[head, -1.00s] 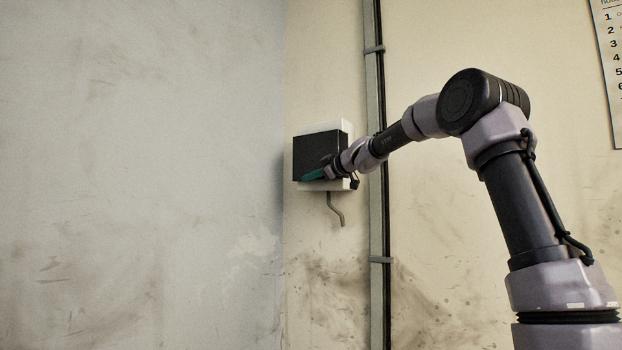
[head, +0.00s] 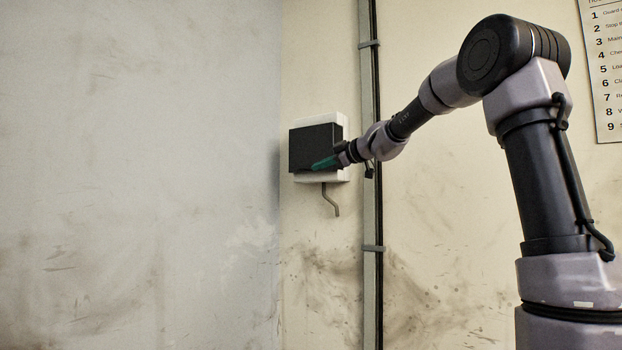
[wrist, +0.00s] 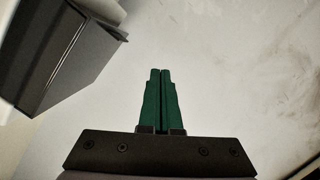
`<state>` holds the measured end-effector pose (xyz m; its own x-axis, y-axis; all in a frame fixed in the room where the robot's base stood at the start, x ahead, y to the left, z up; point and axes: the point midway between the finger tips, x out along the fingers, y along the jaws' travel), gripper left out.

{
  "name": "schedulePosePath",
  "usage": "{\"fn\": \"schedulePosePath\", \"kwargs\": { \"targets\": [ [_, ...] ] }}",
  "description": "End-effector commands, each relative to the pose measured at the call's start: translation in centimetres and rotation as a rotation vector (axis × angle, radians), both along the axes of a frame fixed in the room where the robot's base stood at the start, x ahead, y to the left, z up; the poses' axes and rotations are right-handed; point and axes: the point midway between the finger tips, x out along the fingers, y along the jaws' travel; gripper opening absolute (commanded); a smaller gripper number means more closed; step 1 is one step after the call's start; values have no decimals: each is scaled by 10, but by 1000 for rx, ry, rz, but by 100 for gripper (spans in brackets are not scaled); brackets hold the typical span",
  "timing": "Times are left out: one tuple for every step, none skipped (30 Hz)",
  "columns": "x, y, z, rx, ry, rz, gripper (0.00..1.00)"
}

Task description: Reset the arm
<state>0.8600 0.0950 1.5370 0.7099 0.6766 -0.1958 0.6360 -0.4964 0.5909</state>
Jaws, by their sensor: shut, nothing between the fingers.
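My gripper (head: 322,163) has green fingers and reaches toward the wall, in front of the lower right part of a black box in the head view. In the wrist view my gripper (wrist: 161,72) is shut, its two green fingers side by side with nothing between them. The fingers point at a bare pale wall there. My grey and black arm spans the right half of the head view.
The black box (head: 312,145) has a white backing (head: 338,125) on the cream wall, with a bent grey rod (head: 332,200) below. It fills the upper left of the wrist view (wrist: 75,55). A vertical conduit (head: 368,275) and a numbered sign (head: 607,85) are to the right.

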Motion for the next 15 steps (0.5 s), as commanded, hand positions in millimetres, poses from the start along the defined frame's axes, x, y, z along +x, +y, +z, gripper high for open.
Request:
{"fn": "schedulePosePath", "kwargs": {
  "targets": [
    [-2,-1,0,-1,-1,0,0],
    [-2,-1,0,-1,-1,0,0],
    [-2,-1,0,-1,-1,0,0],
    [-2,-2,0,0,0,0,0],
    [-3,-2,0,0,0,0,0],
    [-4,-1,-1,1,5,0,0],
    [-6,0,-1,1,13,-1,0],
    [-10,0,-3,2,26,-2,0],
    [-17,2,-6,2,51,-7,0],
    [-25,3,-8,5,77,-11,0],
    [-34,4,-12,8,111,-17,0],
    [-48,5,-19,13,165,-31,0],
    [-61,5,-24,19,211,-46,0],
    [-74,4,-30,25,259,-65,0],
    [-93,1,-39,36,329,-96,0]
  ]
}}
